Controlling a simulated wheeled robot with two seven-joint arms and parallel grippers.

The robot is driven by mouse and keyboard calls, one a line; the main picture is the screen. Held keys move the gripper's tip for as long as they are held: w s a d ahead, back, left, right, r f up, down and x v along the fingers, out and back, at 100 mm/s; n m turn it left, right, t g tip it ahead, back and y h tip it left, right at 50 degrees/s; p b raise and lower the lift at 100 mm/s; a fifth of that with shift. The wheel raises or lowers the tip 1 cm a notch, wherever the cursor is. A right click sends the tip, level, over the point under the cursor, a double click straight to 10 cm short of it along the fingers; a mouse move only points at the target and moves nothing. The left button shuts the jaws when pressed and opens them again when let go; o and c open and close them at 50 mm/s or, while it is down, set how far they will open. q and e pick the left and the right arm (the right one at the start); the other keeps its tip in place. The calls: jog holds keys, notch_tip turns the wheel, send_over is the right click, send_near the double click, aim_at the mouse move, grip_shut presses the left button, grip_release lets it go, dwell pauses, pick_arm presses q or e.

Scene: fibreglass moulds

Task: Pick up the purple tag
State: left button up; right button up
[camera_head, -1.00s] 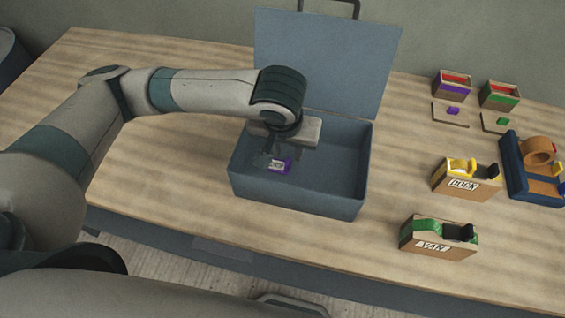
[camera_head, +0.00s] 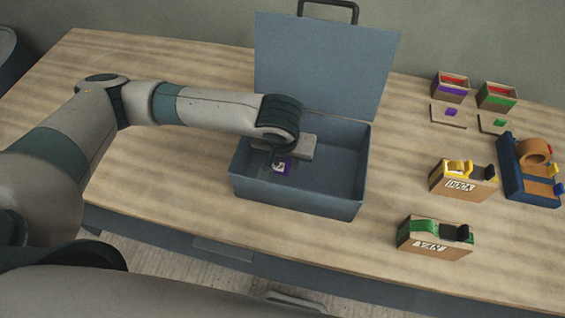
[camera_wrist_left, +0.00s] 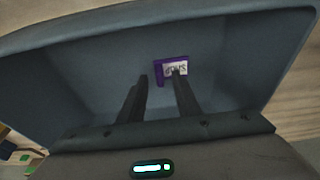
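The purple tag (camera_head: 284,169) with a white printed label lies inside the blue-grey open box (camera_head: 300,202), on its floor. It also shows in the left wrist view (camera_wrist_left: 158,72), where the label is upside down. My left gripper (camera_head: 270,160) reaches down into the box next to the tag, mostly hidden under my wrist. In the left wrist view my left gripper (camera_wrist_left: 160,76) has its two fingers apart and nothing held between them. The right fingertip overlaps the tag's label; whether it touches cannot be told. My right gripper is not in view.
The box's lid (camera_head: 325,65) stands open at the back. To the right are a yellow tape dispenser (camera_head: 460,185), a green one (camera_head: 436,238), a blue holder (camera_head: 530,175) and two small bins with red contents. The table left of the box is clear.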

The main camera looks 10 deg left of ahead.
pick_arm(q)
jog(key=shift+x, duration=0.8)
grip_shut()
jog(key=shift+r, duration=0.1)
